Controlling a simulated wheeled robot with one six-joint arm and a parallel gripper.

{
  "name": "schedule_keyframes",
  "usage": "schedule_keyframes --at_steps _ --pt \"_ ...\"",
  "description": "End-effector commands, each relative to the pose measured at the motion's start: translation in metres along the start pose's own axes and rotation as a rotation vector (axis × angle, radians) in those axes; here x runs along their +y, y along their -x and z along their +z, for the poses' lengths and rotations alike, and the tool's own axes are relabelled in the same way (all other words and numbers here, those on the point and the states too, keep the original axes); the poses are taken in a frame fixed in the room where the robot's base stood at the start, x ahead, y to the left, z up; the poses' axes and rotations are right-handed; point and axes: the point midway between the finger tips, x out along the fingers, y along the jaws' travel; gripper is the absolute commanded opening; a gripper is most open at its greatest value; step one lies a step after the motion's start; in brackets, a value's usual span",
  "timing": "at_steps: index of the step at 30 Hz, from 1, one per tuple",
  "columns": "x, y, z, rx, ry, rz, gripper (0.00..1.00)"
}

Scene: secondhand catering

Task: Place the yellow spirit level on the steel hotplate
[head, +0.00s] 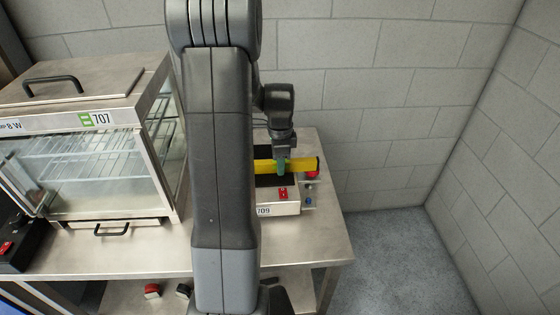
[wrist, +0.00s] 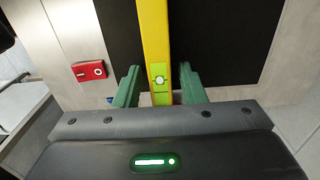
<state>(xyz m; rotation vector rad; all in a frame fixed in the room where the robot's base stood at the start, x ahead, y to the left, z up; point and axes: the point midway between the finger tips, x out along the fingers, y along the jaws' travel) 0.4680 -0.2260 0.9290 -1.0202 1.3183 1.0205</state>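The yellow spirit level (head: 301,166) lies across the black top of the steel hotplate (head: 284,208), which is partly hidden by my arm. In the wrist view the gripper (wrist: 158,82) has one finger on each side of the level, with a narrow gap at both sides.
A glass display cabinet (head: 90,155) labelled 707 stands left on the steel table (head: 310,240). A red switch (wrist: 89,70) is on the hotplate's front. Small red and blue items (head: 309,200) lie at its right. Block walls (head: 400,110) close the back and right.

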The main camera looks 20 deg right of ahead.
Motion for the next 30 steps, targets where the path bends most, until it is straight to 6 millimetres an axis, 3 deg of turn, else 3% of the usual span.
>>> schedule_keyframes --at_steps 8,13,24,30 --pt "0.000 0.001 0.000 0.000 0.000 0.000 0.41" --pt "-0.001 0.011 0.000 0.000 0.000 -0.004 0.41" --pt "-0.001 0.087 0.000 0.001 0.000 -0.005 0.41" --pt "-0.001 0.115 0.000 0.000 0.000 -0.003 0.41"
